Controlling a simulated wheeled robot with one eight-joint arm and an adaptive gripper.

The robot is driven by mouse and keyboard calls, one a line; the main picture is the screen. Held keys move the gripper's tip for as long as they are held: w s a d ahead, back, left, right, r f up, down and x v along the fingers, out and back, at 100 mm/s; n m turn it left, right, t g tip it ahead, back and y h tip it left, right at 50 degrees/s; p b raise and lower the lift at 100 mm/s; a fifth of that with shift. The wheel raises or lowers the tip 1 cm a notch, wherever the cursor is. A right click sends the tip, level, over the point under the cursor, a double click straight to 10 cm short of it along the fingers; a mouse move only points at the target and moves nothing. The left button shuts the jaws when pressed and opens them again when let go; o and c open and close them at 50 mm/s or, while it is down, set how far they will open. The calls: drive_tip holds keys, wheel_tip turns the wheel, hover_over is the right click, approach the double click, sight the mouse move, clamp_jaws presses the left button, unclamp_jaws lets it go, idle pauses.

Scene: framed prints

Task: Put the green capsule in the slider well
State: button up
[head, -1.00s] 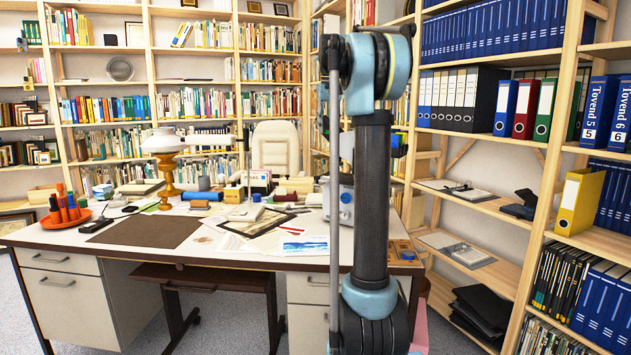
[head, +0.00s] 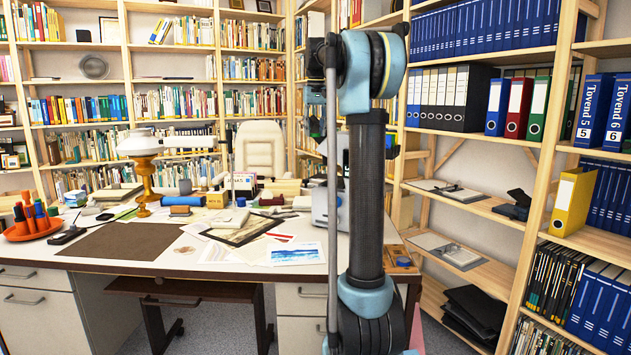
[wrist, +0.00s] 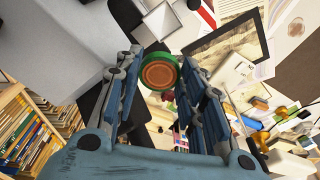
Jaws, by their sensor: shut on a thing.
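The green capsule (wrist: 176,68) shows in the wrist view as a round piece with a green rim and an orange-brown end face. My gripper (wrist: 161,66) is shut on it, with the capsule between the two blue-grey fingertips. In the head view my own arm covers the gripper and the capsule, so I cannot see them clearly there. I cannot pick out the slider well for certain in either view. A grey-white device (head: 320,207) stands on the right of the desk, partly behind my arm.
The desk (head: 185,252) carries a lamp (head: 141,146), a dish of orange and green cylinders (head: 31,230), a framed picture (head: 242,228) and papers. A wooden tray (head: 412,262) with a blue disc is at its right end. Shelves stand behind and at right. The brown mat (head: 122,241) is bare.

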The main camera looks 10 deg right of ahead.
sight(316, 135)
wheel_tip(316, 135, down, 16)
drive_tip(key=shift+f, duration=0.25)
idle(0.4)
drive_tip(key=shift+s+f, duration=0.1)
drive_tip(key=shift+f, duration=0.45)
drive_tip(key=o, duration=1.1)
drive_tip(key=shift+f, duration=0.1)
drive_tip(key=r, duration=0.4)
drive_tip(key=s+r, duration=0.1)
drive_tip(key=r, duration=0.8)
drive_tip(key=shift+s+r, duration=0.1)
drive_tip(key=shift+s, duration=0.1)
drive_tip(key=shift+t, duration=0.4)
drive_tip(key=s+f, duration=1.1)
drive_tip(key=s, duration=0.3)
drive_tip(key=s+f, duration=1.2)
drive_tip(key=s, duration=0.2)
drive_tip(key=s+f, duration=1.2)
drive_tip(key=s, duration=0.2)
drive_tip(key=shift+s+d, duration=0.15)
drive_tip(key=shift+s, duration=0.15)
